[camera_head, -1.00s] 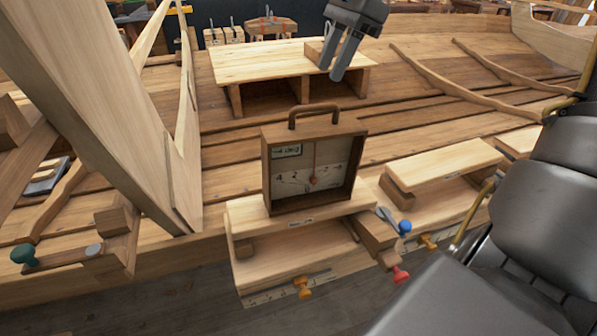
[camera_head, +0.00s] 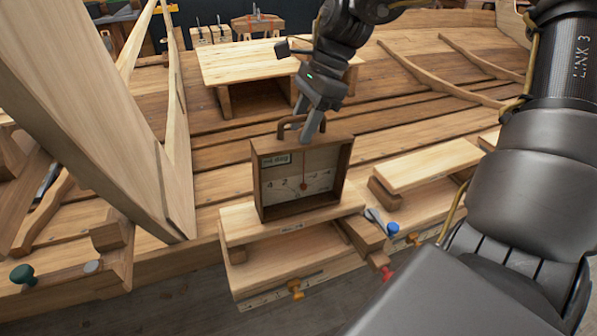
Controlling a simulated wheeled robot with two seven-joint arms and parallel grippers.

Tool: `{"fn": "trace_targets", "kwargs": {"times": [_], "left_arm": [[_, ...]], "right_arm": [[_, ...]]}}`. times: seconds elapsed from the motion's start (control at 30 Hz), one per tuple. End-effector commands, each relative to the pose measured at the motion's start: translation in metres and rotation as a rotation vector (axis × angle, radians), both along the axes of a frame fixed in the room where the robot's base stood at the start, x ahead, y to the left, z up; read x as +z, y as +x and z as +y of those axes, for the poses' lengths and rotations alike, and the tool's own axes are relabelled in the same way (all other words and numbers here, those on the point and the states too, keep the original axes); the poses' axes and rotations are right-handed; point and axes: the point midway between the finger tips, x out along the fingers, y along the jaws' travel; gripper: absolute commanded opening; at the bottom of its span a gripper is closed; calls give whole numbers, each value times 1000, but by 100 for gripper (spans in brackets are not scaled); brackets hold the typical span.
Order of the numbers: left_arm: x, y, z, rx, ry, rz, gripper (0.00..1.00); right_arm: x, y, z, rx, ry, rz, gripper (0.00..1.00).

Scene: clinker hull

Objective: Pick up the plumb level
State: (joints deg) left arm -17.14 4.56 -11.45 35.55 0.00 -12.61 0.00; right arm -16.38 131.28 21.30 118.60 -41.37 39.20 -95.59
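The plumb level is an upright wooden box with a pale dial face, a red pointer and a brown carrying handle on top. The plumb level (camera_head: 270,200) stands on a light wooden bench block (camera_head: 236,226) in the middle of the head view. My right gripper (camera_head: 306,132) reaches down from above at the handle (camera_head: 284,128). Its two fingers look parted, one on each side of the handle's top bar. The fingers hide part of the handle, and contact is hard to make out. My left gripper is out of view.
A low wooden shelf (camera_head: 235,68) stands behind the level. Another plank block (camera_head: 430,165) lies to its right, with a blue-handled tool (camera_head: 391,229) between. A large slanted timber (camera_head: 90,110) rises at left. My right arm fills the right side.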

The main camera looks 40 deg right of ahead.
Motion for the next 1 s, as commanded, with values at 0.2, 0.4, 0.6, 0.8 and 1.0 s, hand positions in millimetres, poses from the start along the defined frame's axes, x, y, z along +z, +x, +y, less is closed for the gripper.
{"fn": "trace_targets", "kwargs": {"times": [0.2, 0.4, 0.6, 0.8, 1.0], "left_arm": [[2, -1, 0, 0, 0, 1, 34], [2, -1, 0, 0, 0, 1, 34], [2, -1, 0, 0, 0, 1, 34], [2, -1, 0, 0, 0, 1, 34], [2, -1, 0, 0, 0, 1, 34]], "right_arm": [[-8, 1, 3, -1, 2, -1, 38], [-7, 1, 3, -1, 2, -1, 26], [-7, 1, 3, -1, 1, -1, 0], [-7, 1, 3, -1, 1, -1, 0], [-7, 1, 3, -1, 1, 0, 0]]}}
